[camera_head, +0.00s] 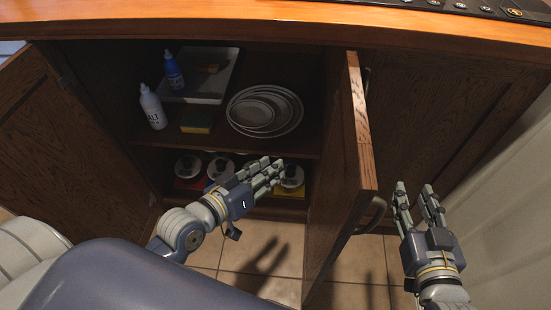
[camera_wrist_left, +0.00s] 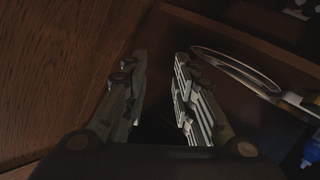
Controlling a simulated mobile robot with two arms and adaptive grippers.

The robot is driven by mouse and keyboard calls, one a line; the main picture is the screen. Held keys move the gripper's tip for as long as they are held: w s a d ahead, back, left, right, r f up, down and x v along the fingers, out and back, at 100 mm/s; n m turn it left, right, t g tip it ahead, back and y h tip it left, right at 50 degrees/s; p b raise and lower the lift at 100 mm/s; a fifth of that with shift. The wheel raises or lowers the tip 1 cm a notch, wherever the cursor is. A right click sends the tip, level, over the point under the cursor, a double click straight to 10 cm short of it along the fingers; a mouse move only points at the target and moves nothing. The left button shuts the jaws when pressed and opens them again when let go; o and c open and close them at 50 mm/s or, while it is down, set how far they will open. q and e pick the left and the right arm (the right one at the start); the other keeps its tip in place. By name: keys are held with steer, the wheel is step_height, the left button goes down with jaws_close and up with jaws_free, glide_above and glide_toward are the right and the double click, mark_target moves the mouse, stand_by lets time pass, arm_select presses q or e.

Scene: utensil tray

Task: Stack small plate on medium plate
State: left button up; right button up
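White plates of different sizes lie nested on the cabinet's upper shelf in the head view. The small plate (camera_head: 252,113) sits innermost, inside the rim of the medium plate (camera_head: 272,107), with the large plate (camera_head: 297,110) around them. Exact contact between them is hard to tell. My left gripper (camera_head: 272,167) is in front of the cabinet, below and nearer than the plates, open and empty. In the left wrist view its fingers (camera_wrist_left: 160,62) are apart, with a plate rim (camera_wrist_left: 238,62) to their right. My right gripper (camera_head: 415,187) is open and empty, right of the cabinet door.
The open cabinet door (camera_head: 345,160) stands between my two grippers. A tray (camera_head: 222,82), a white bottle (camera_head: 152,108), a blue bottle (camera_head: 173,72) and a sponge (camera_head: 196,122) are left of the plates. Several containers stand on the lower shelf.

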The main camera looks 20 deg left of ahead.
arm_select(q)
steer(key=r+m, duration=0.1)
steer(key=d+r+m+y, duration=0.1)
steer(key=r, duration=0.1)
steer(key=d+r+m+t, duration=0.1)
steer(key=r, duration=0.1)
steer(key=shift+r+y, duration=0.1)
steer(key=shift+y, duration=0.3)
